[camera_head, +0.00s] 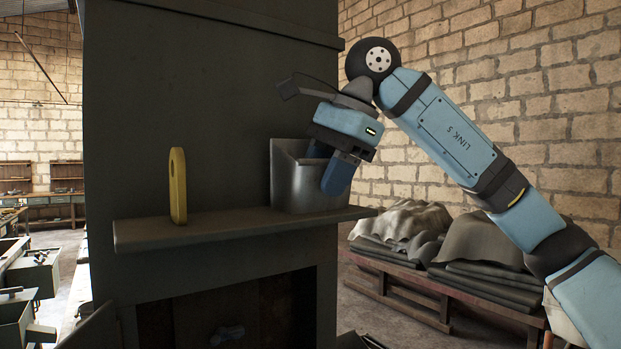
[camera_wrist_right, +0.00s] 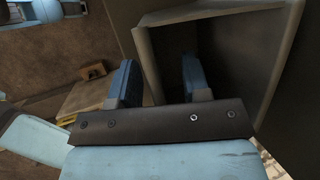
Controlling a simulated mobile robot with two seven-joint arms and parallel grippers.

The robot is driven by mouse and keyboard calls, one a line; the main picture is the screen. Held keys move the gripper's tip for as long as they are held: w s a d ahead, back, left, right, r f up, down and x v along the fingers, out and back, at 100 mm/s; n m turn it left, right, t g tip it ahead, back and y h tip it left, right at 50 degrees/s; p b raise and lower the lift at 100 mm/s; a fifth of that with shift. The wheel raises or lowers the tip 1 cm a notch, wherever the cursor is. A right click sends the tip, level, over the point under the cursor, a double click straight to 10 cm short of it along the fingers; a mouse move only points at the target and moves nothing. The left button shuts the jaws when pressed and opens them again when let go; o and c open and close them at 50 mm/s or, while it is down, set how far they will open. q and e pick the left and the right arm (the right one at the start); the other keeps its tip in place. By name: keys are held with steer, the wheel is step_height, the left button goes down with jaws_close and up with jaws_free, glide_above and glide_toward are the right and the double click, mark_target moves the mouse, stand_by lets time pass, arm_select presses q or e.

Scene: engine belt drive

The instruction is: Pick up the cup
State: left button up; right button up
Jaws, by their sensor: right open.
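The cup appears to be a grey, square-sided metal container (camera_head: 293,183), standing upright at the right end of a ledge in the head view. Its open mouth and pale rim (camera_wrist_right: 215,17) show in the right wrist view, dark inside. My right gripper (camera_head: 332,170) is at the cup's right side, pointing down. Its two blue fingers are apart in the wrist view (camera_wrist_right: 160,78). One wall of the cup lies between them, one finger over the inside and one outside. I cannot tell whether either finger touches the wall. My left gripper is not in view.
The ledge (camera_head: 220,226) juts from a dark cabinet-like body (camera_head: 200,90). A yellow upright piece with a hole (camera_head: 178,186) stands on its left part, with bare ledge between. A low red table (camera_head: 440,300) with cloth-like piles is at right.

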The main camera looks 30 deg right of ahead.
jaws_close()
stand_by(0.3)
